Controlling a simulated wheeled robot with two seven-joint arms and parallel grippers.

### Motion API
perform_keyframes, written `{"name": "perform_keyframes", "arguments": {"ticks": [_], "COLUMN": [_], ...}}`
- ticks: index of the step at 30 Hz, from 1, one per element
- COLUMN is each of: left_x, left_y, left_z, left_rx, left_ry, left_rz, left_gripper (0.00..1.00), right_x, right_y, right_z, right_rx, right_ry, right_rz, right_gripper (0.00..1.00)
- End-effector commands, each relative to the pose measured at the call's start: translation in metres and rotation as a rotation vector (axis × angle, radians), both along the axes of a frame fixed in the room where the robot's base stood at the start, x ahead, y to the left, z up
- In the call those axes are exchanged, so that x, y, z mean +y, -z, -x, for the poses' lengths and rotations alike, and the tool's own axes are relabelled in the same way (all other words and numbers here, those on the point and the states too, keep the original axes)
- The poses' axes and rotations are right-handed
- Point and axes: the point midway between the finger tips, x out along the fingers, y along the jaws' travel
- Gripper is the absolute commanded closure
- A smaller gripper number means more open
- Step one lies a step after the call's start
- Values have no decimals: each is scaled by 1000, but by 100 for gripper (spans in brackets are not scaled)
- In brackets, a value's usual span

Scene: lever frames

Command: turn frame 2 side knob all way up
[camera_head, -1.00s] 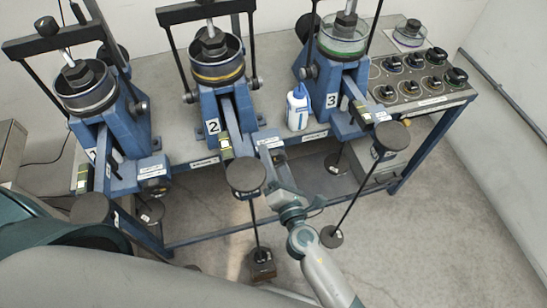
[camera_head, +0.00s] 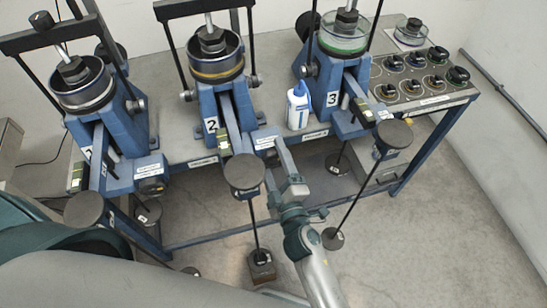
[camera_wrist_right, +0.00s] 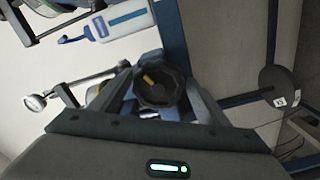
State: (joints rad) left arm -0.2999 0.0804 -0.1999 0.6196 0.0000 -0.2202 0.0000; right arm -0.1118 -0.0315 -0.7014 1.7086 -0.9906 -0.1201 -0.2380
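Frame 2 (camera_head: 211,125) stands in the middle of the bench, with a round pad (camera_head: 244,171) at the end of its lever. Its side knob shows in the right wrist view as a dark, many-sided knob (camera_wrist_right: 160,84) with a yellow pointer mark tilted up and left. My left gripper is out of view.
Frame 1 (camera_head: 120,128) is at the left and frame 3 (camera_head: 342,85) at the right. A white and blue bottle (camera_head: 298,106) stands between frames 2 and 3. A panel with several black knobs (camera_head: 415,77) is at the right. Hanging weights (camera_head: 262,264) are near my right arm.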

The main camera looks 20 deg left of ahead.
Motion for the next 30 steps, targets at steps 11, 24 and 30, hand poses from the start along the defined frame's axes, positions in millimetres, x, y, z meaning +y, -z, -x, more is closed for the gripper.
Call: {"name": "perform_keyframes", "arguments": {"ticks": [11,24,30], "left_x": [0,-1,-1], "left_y": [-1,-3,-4], "left_z": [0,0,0], "left_rx": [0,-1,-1], "left_ry": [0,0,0], "left_rz": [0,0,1], "left_gripper": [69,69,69], "right_x": [-2,-24,-33], "right_y": [-2,-2,-2], "right_z": [1,33,46], "right_rx": [-6,-6,-7], "right_ry": [1,2,2], "right_rz": [4,6,6], "right_gripper": [30,30,30]}}
